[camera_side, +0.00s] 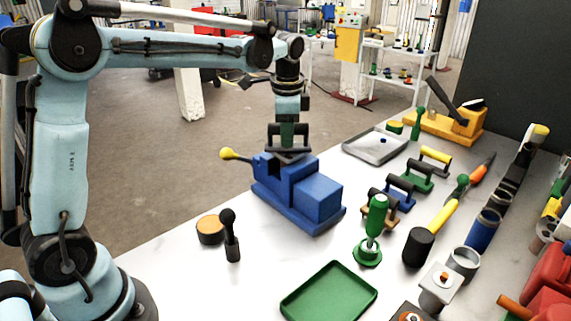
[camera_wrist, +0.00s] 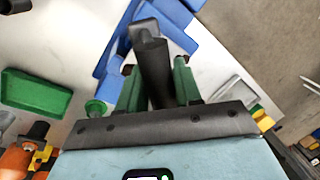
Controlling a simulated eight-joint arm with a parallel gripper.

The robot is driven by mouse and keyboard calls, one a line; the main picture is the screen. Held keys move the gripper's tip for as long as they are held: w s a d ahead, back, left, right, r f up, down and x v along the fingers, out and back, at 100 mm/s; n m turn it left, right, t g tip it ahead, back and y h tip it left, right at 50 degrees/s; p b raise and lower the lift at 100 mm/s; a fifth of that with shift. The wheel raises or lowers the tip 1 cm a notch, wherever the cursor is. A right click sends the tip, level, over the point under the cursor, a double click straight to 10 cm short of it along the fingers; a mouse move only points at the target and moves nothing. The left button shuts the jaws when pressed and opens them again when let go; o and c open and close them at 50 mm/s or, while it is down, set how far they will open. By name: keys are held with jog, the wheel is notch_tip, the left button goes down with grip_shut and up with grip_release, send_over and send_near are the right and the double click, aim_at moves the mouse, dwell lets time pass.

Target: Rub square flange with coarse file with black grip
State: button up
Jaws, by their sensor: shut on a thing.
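My gripper (camera_side: 288,136) hangs pointing down over the blue vise (camera_side: 315,193). It is shut on the coarse file with black grip; in the wrist view the black grip (camera_wrist: 153,60) stands between the two green fingers. In the side view a flat grey edge shows under my fingers, just over the vise jaws. I cannot tell whether it is the file or the square flange, nor whether they touch. A grey part with a square plate (camera_side: 440,278) stands at the front right of the table.
A green tray (camera_side: 329,296) lies in front. A green-handled tool (camera_side: 375,228), a black-headed mallet (camera_side: 420,245) and several coloured-grip blocks (camera_side: 416,176) stand right of the vise. The vise's yellow-knobbed lever (camera_side: 227,154) sticks out left.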

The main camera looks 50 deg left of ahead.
aim_at(309, 126)
jog(key=shift+w, duration=2.75)
jog(key=shift+s+d, duration=0.1)
jog(key=shift+d, duration=0.75)
jog(key=shift+s, duration=4.65)
notch_tip(309, 126, up, 8)
jog(key=shift+a, duration=0.1)
jog(key=shift+w+d+f, duration=0.15)
jog(key=shift+w+f, duration=0.15)
jog(key=shift+f, duration=0.75)
jog(key=shift+w+d+f, duration=0.1)
jog(key=shift+w+f, duration=0.2)
jog(key=shift+f, duration=0.75)
jog(key=shift+w+d+f, duration=0.15)
jog(key=shift+w+f, duration=0.15)
jog(key=shift+f, duration=0.9)
jog(key=shift+f, duration=0.45)
jog(key=shift+f, duration=0.4)
